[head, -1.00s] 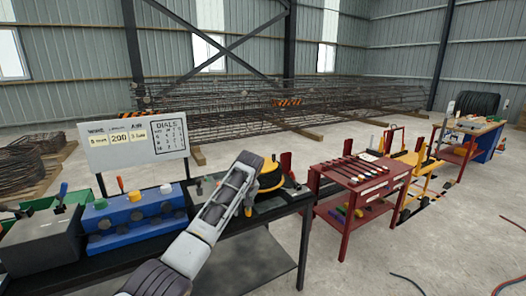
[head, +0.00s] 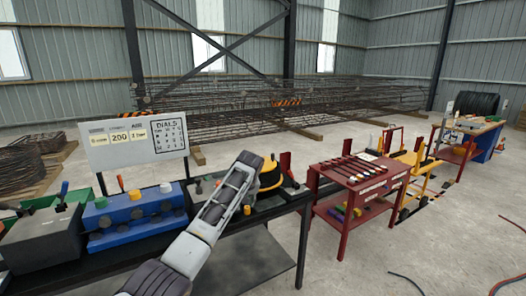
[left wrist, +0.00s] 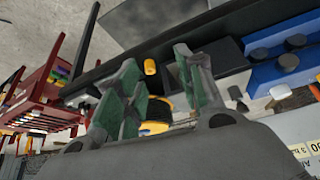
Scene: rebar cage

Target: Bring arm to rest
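My left arm (head: 215,220) rises from the bottom of the head view, its forearm slanting up and right across the front of the black bench (head: 245,236). Its gripper is hidden there behind the forearm. In the left wrist view my left gripper (left wrist: 160,88) has its two green-grey fingers spread apart, with nothing held between them. A yellow knob (left wrist: 150,66) shows in the gap beyond the fingers; I cannot tell its distance from them. My right arm and gripper are in neither view.
A red tool cart (head: 362,182) stands to the right. The floor at lower right is open, with hoses.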

